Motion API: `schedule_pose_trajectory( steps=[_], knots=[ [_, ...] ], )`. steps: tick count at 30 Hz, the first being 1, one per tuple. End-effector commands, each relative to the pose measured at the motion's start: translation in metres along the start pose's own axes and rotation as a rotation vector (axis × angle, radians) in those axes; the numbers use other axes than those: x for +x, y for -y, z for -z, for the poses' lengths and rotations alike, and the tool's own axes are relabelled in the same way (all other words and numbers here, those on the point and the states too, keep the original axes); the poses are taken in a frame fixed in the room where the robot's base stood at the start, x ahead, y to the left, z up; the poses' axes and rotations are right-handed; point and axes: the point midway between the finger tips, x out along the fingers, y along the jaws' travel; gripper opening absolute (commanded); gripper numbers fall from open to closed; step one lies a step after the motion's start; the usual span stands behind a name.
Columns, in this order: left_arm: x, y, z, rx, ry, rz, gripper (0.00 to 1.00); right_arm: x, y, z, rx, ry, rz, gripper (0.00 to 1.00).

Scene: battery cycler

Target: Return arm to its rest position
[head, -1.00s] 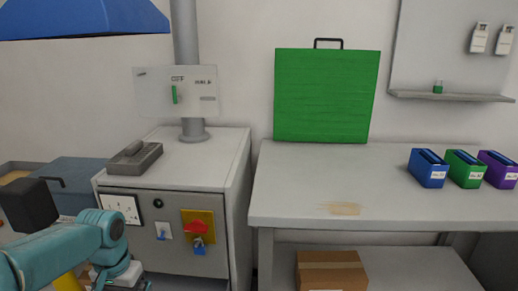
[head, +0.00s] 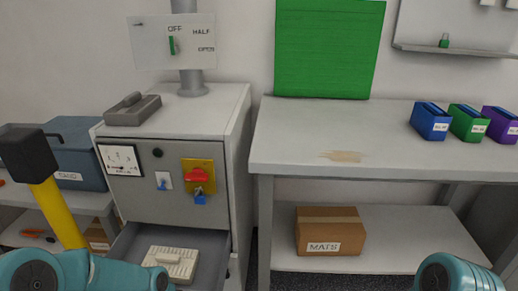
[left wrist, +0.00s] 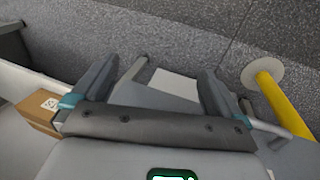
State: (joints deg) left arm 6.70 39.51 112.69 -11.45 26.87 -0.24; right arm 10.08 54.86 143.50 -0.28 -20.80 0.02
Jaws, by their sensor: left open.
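My left gripper (left wrist: 158,75) is in the left wrist view, with its two dark fingers wide apart and nothing held between them. Grey floor and part of a pale flat surface show beyond the fingers. In the head view, my left arm (head: 95,271) lies along the bottom left edge, in front of the open drawer; its gripper does not show there. My right arm (head: 456,275) shows only as a teal joint at the bottom right, and its gripper is out of the picture.
A grey cabinet (head: 170,213) has its drawer (head: 215,250) pulled out, with a cream ribbed object (head: 172,262) inside. The bench (head: 300,155) stands right of it. A cardboard box (head: 328,229) sits on the lower shelf. A blue-grey case (head: 75,160) is at the left.

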Motion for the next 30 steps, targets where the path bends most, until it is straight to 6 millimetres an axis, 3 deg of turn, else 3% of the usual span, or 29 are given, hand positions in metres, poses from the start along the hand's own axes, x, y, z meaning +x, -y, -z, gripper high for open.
schedule_pose_trajectory(
  steps=[1, 6, 12, 18, 20, 30],
  knots=[
    [0.035, -0.004, -0.019, -0.019, 0.010, -0.025, 1.00, 0.012, -0.004, 0.000, 0.000, 0.000, 0.000, 0.65],
    [0.096, -0.018, -0.068, -0.091, -0.001, -0.077, 1.00, 0.027, -0.010, 0.001, 0.000, 0.000, 0.000, 0.65],
    [0.141, -0.028, -0.121, -0.173, -0.009, -0.097, 1.00, 0.041, -0.015, 0.001, 0.000, 0.000, 0.000, 0.65],
    [0.167, -0.031, -0.169, -0.243, -0.013, -0.088, 1.00, 0.054, -0.020, 0.001, 0.000, 0.000, 0.000, 0.65],
    [0.142, -0.037, -0.163, -0.240, -0.024, -0.087, 1.00, 0.031, -0.011, 0.000, 0.000, 0.001, 0.000, 0.65],
    [0.077, -0.054, -0.160, -0.239, -0.023, -0.088, 1.00, -0.033, 0.012, -0.001, 0.000, 0.000, 0.000, 0.65]
  ],
)
